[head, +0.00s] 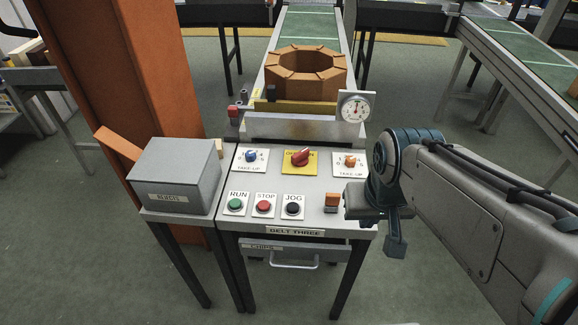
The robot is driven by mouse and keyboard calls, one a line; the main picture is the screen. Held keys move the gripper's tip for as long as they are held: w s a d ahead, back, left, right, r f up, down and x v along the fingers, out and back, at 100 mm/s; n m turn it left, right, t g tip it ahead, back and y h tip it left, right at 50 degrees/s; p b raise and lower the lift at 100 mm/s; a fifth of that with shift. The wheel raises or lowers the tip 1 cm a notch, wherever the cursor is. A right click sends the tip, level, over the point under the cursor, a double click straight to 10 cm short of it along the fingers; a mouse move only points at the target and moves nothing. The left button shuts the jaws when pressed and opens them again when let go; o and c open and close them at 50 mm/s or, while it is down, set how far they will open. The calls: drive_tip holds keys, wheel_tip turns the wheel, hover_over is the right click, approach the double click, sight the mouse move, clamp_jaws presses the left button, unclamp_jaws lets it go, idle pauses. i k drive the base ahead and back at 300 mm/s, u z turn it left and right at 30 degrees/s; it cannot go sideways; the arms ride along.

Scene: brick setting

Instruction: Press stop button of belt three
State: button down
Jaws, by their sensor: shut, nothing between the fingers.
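The belt three console (294,231) stands in the middle, with a BELT THREE label on its front edge. Its red STOP button (263,205) sits in a white plate in the front row. The green RUN button (234,203) is to its left and the black JOG button (292,208) to its right. All three are uncovered. My gripper (395,248) points down off the console's right front side, well right of the STOP button and apart from it. It is shut and empty.
Behind are a red knob (301,157), two TAKE-UP knobs and a dial gauge (356,106). A grey box (175,175) stands left. A brick ring (305,72) sits on the belt behind.

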sight(264, 205)
drive_tip(key=z, duration=0.15)
drive_tip(key=k, duration=0.7)
drive_tip(key=u, duration=1.05)
drive_tip(key=i, duration=0.5)
drive_tip(key=u, duration=0.05)
